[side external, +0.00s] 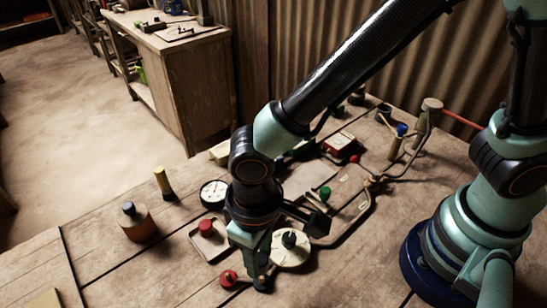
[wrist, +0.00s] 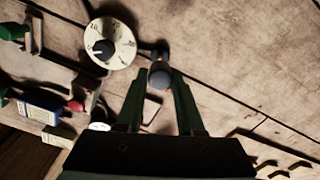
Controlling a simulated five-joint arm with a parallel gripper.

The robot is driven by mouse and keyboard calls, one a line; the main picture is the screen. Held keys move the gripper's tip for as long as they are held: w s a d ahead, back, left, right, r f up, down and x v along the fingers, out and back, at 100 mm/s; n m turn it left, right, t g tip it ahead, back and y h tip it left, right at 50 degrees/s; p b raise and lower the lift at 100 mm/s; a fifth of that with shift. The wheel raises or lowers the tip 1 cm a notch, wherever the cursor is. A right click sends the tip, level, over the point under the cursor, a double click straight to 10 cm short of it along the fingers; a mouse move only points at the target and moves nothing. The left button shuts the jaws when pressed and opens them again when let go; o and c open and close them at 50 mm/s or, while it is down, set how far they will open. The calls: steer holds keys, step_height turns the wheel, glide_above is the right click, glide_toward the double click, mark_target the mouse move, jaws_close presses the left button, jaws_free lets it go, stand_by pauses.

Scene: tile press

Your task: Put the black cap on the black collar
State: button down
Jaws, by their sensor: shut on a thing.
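My gripper (side external: 262,281) is pointed down low over the near part of the bench, beside the cream dial. In the wrist view, the fingers of my gripper (wrist: 160,84) are shut on a small dark rounded piece, which looks like the black cap (wrist: 160,75). A small dark part (wrist: 161,52) shows just past the cap; I cannot tell whether it is the black collar or whether the two touch. In the side view the fingers mostly hide the cap.
The cream dial (side external: 301,257) with a black knob stands close by; it also shows in the wrist view (wrist: 122,47). A red knob (side external: 228,278) is left of my fingers. A brown cylinder (side external: 138,230) with a dark top stands further left. The bench's front left is mostly clear.

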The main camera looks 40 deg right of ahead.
mark_target(261, 277)
steer(key=shift+f, duration=2.2)
steer(key=shift+f, duration=0.65)
steer(key=c, duration=0.8)
jaws_free()
steer(key=shift+r, duration=0.1)
steer(key=shift+r, duration=5.45)
